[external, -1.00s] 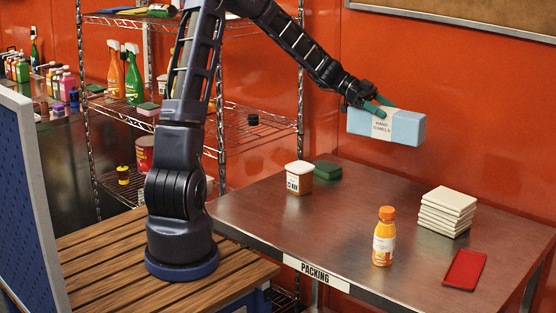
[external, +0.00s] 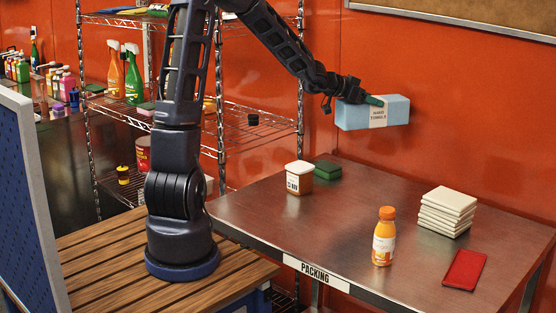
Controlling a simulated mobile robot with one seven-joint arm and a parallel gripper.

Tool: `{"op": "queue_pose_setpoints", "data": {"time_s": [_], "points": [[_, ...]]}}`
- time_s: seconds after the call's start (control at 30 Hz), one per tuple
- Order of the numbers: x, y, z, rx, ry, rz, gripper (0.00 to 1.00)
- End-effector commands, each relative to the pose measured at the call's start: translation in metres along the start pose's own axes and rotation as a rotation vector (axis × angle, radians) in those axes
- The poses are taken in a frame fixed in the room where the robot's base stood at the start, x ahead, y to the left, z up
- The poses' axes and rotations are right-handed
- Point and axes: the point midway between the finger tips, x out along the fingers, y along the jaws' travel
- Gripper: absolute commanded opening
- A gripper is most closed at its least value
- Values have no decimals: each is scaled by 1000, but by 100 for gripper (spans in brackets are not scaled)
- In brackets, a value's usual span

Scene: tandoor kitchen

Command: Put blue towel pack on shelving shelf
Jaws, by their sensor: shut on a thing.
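The blue towel pack (external: 394,110) is a light blue box with a white band reading "HAND TOWELS". My gripper (external: 374,101) is shut on it and holds it in the air above the back of the packing table. The shelving (external: 222,120) is a wire rack behind my arm, to the left of the pack. Its middle shelf (external: 268,118) has a bare stretch at the right, near a small black object. My arm hides part of the rack.
On the packing table (external: 335,220) stand a white-lidded tub (external: 299,178), a green block (external: 327,171), an orange bottle (external: 384,237), a stack of white pieces (external: 446,212) and a red tray (external: 464,269). Spray bottles (external: 134,76) stand on the rack's left side.

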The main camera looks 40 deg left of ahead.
Motion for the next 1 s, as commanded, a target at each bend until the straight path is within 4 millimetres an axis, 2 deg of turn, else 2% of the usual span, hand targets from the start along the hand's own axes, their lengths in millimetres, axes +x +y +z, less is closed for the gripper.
{"op": "queue_pose_setpoints", "data": {"time_s": [0.27, 0.63, 0.83, 1.0], "points": [[-12, -25, 16, -65, 0, -155, 36], [-39, -79, 9, -158, 3, -381, 36], [-50, -91, 6, -183, 2, -441, 36], [-50, -88, 4, -190, 2, -455, 36]]}}
